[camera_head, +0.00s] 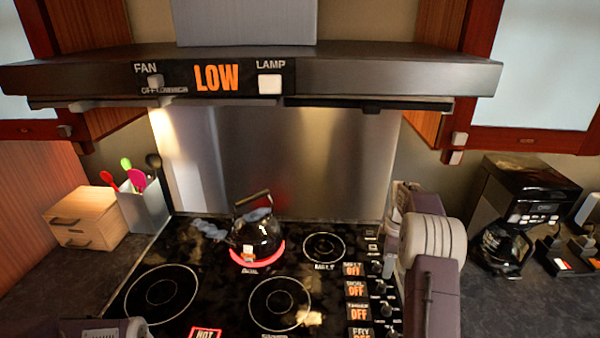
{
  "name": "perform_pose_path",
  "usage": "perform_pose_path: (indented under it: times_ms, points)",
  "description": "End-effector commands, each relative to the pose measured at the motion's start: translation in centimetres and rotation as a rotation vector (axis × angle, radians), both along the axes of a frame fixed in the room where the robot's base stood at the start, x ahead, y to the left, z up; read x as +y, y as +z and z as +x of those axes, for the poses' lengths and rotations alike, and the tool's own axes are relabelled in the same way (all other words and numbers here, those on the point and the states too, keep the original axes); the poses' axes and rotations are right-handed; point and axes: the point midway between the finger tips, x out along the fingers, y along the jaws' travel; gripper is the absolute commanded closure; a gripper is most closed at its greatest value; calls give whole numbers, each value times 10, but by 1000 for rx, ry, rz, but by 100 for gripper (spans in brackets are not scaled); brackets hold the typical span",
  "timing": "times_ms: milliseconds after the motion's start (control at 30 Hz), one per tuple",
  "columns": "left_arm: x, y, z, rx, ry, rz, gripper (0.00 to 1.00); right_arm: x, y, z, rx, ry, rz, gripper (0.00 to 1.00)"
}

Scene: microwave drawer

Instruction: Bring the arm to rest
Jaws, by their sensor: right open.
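My right arm comes up from the bottom right, and its gripper (396,218) is at the right edge of the stove, beside the control knobs. It is open, and I see nothing between its fingers; they are partly hidden by the wrist. A piece of my left arm shows at the bottom left edge, with its gripper out of view. A black kettle (257,236) stands on a red-glowing rear burner of the black stove (215,285), apart from my right gripper.
The range hood (400,75) spans the top. A wooden drawer box (84,222) and a utensil holder (146,207) stand at left. A coffee maker (520,200) stands on the right counter (500,308). Stove displays (357,290) read OFF; a HOT light is lit at the front.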

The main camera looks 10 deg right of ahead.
Motion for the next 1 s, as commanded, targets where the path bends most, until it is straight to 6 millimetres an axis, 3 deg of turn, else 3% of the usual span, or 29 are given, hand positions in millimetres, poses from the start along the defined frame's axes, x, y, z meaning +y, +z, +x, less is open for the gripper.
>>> perform_pose_path:
  times_ms: [67,167,233,300,433,567,633,700,800,867,1000]
  points:
    - [0,0,0,0,0,0,64,9,4,6,-7,23,-3,52]
    - [0,0,0,0,0,0,64,29,31,22,-58,75,-26,52]
    - [0,0,0,0,0,0,64,60,53,23,-76,135,-32,52]
    - [0,0,0,0,0,0,64,96,67,10,-71,199,-25,52]
    - [0,0,0,0,0,0,64,154,75,-26,-74,195,-13,52]
    - [0,0,0,0,0,0,64,200,64,-81,-75,41,6,52]
    - [0,0,0,0,0,0,64,218,50,-118,-72,-108,18,52]
    - [0,0,0,0,0,0,64,228,31,-158,-63,-306,28,52]
    - [0,0,0,0,0,0,64,228,4,-201,-42,-631,33,52]
    - [0,0,0,0,0,0,64,227,-6,-210,-39,-784,37,52]
    - [0,0,0,0,0,0,64,227,-7,-197,-87,-997,69,52]
